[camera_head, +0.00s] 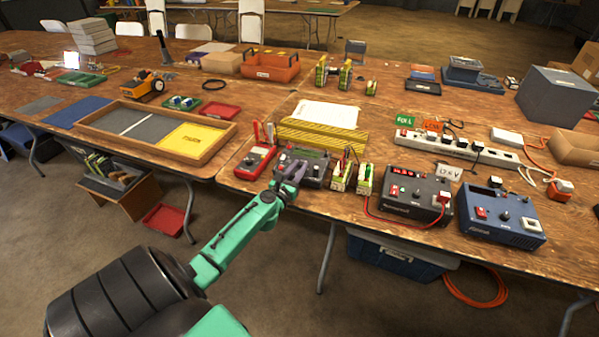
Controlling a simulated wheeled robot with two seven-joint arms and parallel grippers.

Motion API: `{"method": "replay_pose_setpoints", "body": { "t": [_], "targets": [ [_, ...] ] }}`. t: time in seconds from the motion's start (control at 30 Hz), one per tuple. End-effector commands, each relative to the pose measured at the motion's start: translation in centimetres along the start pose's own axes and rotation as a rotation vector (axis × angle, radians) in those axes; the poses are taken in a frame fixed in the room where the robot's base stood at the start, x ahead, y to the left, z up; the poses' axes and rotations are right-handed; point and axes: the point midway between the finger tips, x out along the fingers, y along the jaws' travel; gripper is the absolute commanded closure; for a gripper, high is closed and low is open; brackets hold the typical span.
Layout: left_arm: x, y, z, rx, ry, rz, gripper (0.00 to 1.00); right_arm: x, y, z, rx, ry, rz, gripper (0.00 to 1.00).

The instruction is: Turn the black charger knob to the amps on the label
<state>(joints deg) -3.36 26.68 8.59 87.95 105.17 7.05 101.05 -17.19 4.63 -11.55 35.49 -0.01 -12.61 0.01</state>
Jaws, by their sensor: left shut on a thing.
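A dark grey charger (316,178) with a greenish display stands near the front edge of the table, left of the power supplies. My left gripper (291,173), on the teal arm, reaches over its front left part. Its fingers are shut on what seems to be the black knob, which they hide. I cannot read the knob's setting, and no amps label is readable at this size. My right gripper is out of view.
A red multimeter (256,161) stands close on the charger's left. Small battery packs (341,175) stand on its right, then a black power supply (415,207) with a red display and a blue one (500,224). A yellow striped block (322,138) lies behind.

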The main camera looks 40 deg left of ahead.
Motion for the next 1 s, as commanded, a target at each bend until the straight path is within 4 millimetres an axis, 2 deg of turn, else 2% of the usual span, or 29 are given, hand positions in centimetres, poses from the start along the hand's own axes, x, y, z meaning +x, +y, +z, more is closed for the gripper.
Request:
{"method": "replay_pose_setpoints", "body": {
  "t": [0.03, 0.13, 0.5, 0.7, 1.0],
  "targets": [
    [0.0, 0.2, -0.8, 0.019, 0.002, -0.043, 1.0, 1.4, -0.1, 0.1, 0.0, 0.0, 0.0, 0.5],
    [0.0, 0.4, -1.1, 0.025, 0.0, -0.13, 1.0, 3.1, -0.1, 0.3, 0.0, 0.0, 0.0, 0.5],
    [0.3, 1.2, -0.8, 0.087, -0.004, -0.466, 1.0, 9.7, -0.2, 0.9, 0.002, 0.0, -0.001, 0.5],
    [0.5, 1.5, -0.4, 0.112, -0.004, -0.615, 1.0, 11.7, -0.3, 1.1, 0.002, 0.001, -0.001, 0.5],
    [0.7, 1.6, -0.1, 0.136, -0.003, -0.748, 1.0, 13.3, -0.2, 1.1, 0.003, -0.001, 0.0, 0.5]
  ]
}}
